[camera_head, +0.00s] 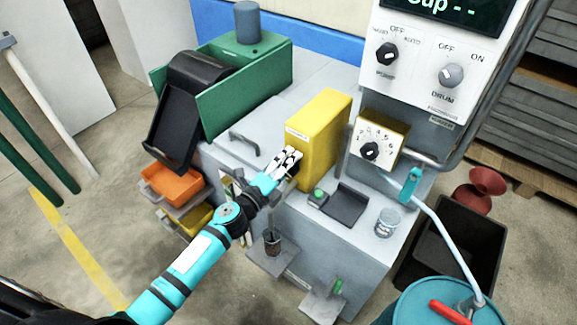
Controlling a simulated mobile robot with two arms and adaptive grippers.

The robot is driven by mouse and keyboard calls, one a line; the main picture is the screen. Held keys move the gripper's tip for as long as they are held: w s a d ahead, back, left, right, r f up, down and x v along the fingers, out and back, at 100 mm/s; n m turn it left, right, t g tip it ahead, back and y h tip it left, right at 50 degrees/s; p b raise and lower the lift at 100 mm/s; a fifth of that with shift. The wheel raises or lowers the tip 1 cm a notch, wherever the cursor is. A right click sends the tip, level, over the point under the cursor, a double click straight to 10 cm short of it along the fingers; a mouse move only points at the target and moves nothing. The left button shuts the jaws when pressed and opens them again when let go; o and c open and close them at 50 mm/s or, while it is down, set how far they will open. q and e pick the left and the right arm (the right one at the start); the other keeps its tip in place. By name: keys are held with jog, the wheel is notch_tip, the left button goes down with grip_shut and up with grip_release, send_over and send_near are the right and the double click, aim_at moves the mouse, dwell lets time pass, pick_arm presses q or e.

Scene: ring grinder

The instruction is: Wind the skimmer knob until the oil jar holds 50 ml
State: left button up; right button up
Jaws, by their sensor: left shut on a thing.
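My left gripper (287,164) is at the front left face of the yellow box (330,132), its fingers shut on a small dark part there. This appears to be the skimmer knob, but the fingers hide most of it and its turn cannot be read. A small clear jar (388,223), which looks like the oil jar, stands upright on the grey bench top at the right, apart from the gripper. Its level and marks are too small to read. My right gripper is not in view.
A dial box (380,140) with a black knob stands right of the yellow box, below the control panel (425,60). A green button (318,193) and a dark tray (345,205) lie in front. A green bin (245,85) is at left, a teal drum (415,303) at lower right.

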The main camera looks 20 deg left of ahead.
pick_arm(q)
jog(key=m, duration=0.3)
jog(key=shift+f+m+b, duration=0.1)
jog(key=shift+m+b, duration=0.2)
jog(key=shift+b, duration=0.05)
jog(key=shift+s+m, duration=0.1)
jog(key=shift+m, duration=0.2)
jog(key=o, duration=1.2)
jog(key=v, duration=1.2)
